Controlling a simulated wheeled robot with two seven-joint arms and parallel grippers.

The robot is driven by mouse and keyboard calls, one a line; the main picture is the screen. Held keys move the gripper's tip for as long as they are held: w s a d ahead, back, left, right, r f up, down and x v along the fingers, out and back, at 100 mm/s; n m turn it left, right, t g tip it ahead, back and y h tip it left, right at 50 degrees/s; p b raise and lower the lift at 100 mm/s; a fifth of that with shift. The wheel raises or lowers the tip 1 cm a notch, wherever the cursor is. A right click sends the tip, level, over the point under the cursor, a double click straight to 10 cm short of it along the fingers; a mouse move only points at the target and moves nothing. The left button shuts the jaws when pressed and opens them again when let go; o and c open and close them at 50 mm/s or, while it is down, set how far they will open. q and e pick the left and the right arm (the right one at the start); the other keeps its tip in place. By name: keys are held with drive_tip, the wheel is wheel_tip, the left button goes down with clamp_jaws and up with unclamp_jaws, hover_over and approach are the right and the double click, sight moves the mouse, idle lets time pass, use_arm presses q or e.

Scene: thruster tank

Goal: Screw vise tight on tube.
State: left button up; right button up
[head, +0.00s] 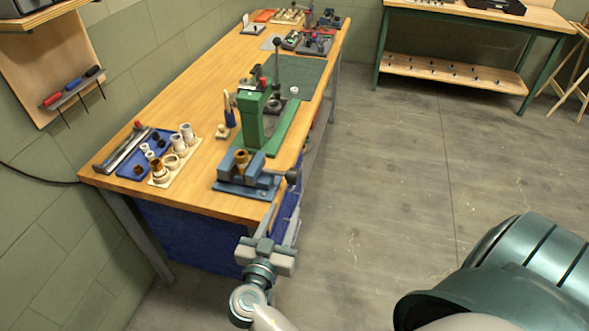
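A blue vise (246,184) sits at the near right corner of the wooden bench. A short brass-coloured tube (241,161) stands upright between its jaws. I cannot tell whether the jaws touch the tube. The vise's dark screw handle (292,176) sticks out at the right, past the bench edge. My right gripper (285,212) is just below the handle in the picture, beside the bench edge. Its two fingers point away from me and look apart, with nothing seen between them. Whether they touch the handle is unclear. My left gripper is not in view.
A green press (250,118) stands behind the vise. A blue tray (137,166) and a pale board of white fittings (180,173) lie to the left on the bench (203,196). The floor (400,180) on the right is clear.

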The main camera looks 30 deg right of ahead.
sight(292, 176)
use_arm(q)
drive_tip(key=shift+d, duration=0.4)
use_arm(e)
drive_tip(key=shift+w+a+r, duration=0.3)
drive_tip(key=shift+w+r, duration=0.1)
drive_tip(key=shift+r, duration=0.25)
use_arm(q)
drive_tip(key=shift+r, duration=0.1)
use_arm(e)
drive_tip(key=shift+w, duration=0.1)
